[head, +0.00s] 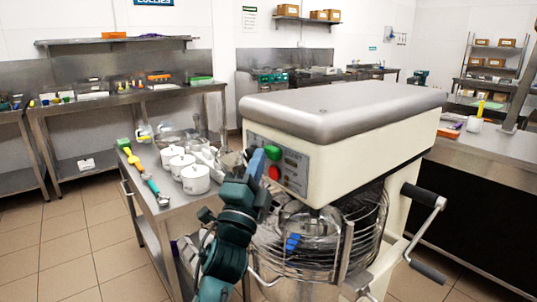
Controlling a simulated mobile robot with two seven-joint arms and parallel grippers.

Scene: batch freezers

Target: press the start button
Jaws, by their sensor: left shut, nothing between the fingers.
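The cream mixer-like machine (370,125) with a grey top stands in the middle. Its front panel carries a green button (272,152) above a red button (274,172), with small controls to their right. My left gripper (258,160) comes up from below, shut and empty, its blue fingertips just left of the two buttons. The tips overlap the panel's left part in the picture; I cannot tell whether they touch it. Both buttons are largely unobstructed. My right gripper is not in view.
A wire guard (372,215) surrounds the bowl under the machine head, with a small blue item (292,242) there. A crank handle (424,195) sticks out right. White lidded pots (196,179) stand on the steel table to the left. A counter (495,145) stands right; floor is free at left.

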